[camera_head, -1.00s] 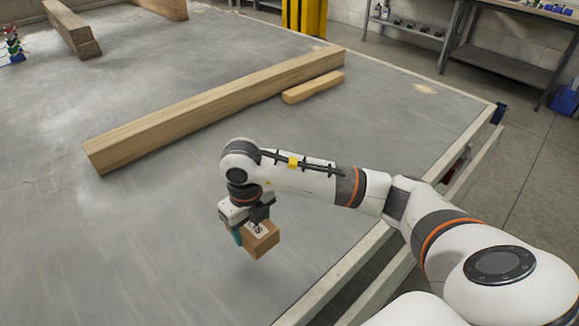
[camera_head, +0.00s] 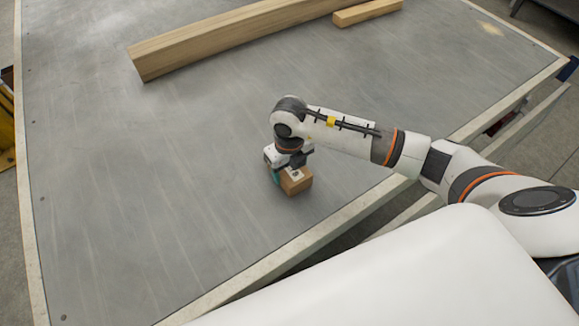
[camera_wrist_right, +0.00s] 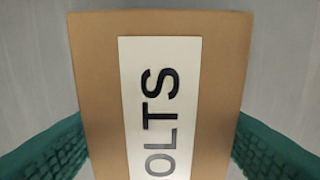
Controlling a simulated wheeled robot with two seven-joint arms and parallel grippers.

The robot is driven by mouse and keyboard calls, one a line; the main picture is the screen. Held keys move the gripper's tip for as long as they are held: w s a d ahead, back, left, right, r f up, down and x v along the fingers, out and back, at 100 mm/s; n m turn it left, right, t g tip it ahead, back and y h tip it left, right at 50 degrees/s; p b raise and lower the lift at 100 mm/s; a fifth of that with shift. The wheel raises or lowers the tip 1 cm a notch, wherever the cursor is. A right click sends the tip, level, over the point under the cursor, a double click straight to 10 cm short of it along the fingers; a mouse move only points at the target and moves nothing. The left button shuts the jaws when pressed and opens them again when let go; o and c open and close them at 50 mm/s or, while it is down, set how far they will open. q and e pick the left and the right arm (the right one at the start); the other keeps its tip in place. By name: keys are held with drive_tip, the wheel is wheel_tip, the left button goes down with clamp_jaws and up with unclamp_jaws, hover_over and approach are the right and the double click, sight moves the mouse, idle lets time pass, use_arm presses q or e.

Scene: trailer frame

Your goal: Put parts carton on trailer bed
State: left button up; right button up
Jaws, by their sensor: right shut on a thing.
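The parts carton (camera_head: 295,184) is a small brown box with a white label. In the right wrist view the carton (camera_wrist_right: 98,70) fills the middle and its label ends in "OLTS". My right gripper (camera_head: 287,173) is shut on the carton, with a teal finger pad on each side of it. The trailer bed (camera_head: 150,190) is a wide grey metal sheet with a pale rim. The carton is over the bed near its front edge; I cannot tell whether its underside touches the sheet. My left gripper is not in view.
A long wooden beam (camera_head: 230,35) lies across the far part of the bed, with a shorter wood block (camera_head: 367,13) beside it. The bed around and left of the carton is clear. A yellow object (camera_head: 7,135) stands off the left edge.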

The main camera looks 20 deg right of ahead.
drive_tip(key=o, duration=0.7)
drive_tip(key=shift+f, duration=0.15)
drive_tip(key=o, duration=0.5)
drive_tip(key=shift+r, duration=0.35)
wheel_tip(320, 180, up, 12)
drive_tip(key=shift+f, duration=0.15)
